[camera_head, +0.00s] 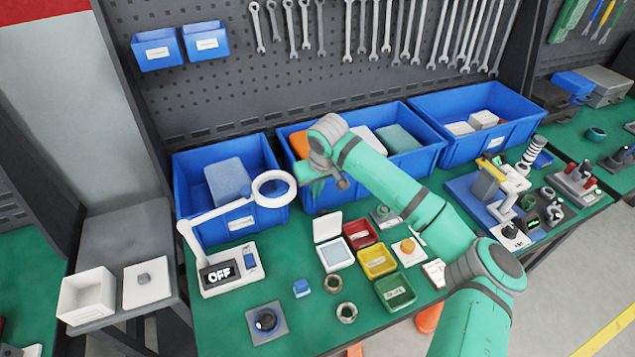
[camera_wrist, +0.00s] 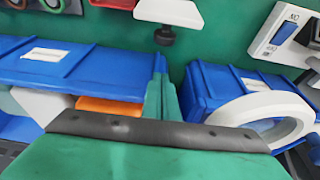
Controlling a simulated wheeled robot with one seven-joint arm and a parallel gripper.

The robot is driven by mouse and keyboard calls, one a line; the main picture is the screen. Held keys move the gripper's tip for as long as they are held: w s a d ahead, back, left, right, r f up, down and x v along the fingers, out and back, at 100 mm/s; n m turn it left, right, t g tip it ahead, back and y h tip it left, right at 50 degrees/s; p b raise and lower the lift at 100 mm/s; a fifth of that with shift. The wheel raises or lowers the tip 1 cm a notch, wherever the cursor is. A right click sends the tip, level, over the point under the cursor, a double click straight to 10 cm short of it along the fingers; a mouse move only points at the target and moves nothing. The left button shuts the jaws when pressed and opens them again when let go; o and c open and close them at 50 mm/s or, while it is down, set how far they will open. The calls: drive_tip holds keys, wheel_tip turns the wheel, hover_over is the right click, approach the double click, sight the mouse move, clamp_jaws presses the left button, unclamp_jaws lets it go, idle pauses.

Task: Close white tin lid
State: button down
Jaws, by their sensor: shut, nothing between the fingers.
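A small white tin (camera_head: 336,256) stands open on the green bench, left of the red and yellow tins. Its white lid (camera_head: 328,227) is raised at the tin's back edge. In the wrist view, a white piece with a dark tab (camera_wrist: 168,12) at the top edge may be this lid; I cannot be sure. My gripper (camera_head: 308,171) is above and behind the tin, over the front of the middle blue bin, and apart from the tin. Its green fingers (camera_wrist: 165,85) are together and empty in the wrist view.
A ring lamp (camera_head: 273,188) on a device reading OFF stands left of the tin. Red (camera_head: 360,234), yellow (camera_head: 377,261) and green (camera_head: 395,291) tins are close on its right. Blue bins (camera_head: 232,224) line the back. A white box (camera_head: 87,297) stands on the left side table.

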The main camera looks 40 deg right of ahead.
sight(325, 223)
drive_tip(key=s+f, duration=0.1)
drive_tip(key=s+a, duration=0.1)
drive_tip(key=s, duration=0.1)
drive_tip(key=shift+f, duration=0.4)
drive_tip(key=shift+s, duration=0.1)
drive_tip(key=shift+s+d, duration=0.1)
drive_tip(key=shift+d, duration=0.05)
